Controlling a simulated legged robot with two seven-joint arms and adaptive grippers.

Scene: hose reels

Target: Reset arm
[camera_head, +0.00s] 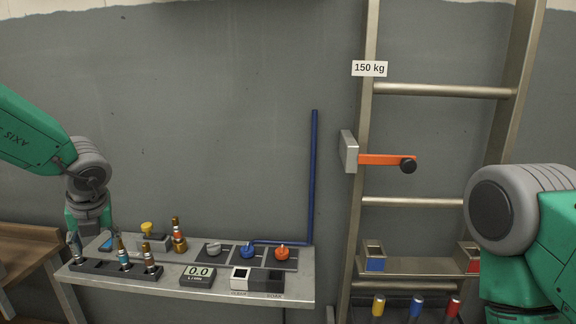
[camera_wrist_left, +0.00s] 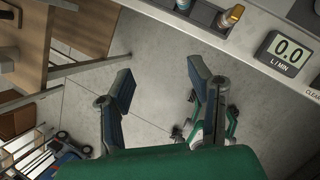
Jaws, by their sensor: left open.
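My left arm comes in from the left in the head view, and its gripper (camera_head: 92,243) points down by the left end of the grey bench (camera_head: 240,291). In the left wrist view the two fingers of the left gripper (camera_wrist_left: 160,84) are spread apart. Nothing is between them, only the floor beyond. The bench edge lies to the upper right there, apart from the fingers. A large joint of my right arm fills the right side of the head view; the right gripper is out of view.
The bench carries a nozzle rack (camera_head: 92,267), a flow display (camera_head: 198,276) and blue (camera_head: 248,251) and orange (camera_head: 282,253) knobs. A ladder (camera_head: 440,91) with an orange lever (camera_head: 382,159) stands at right. A wooden table (camera_head: 28,240) is at far left.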

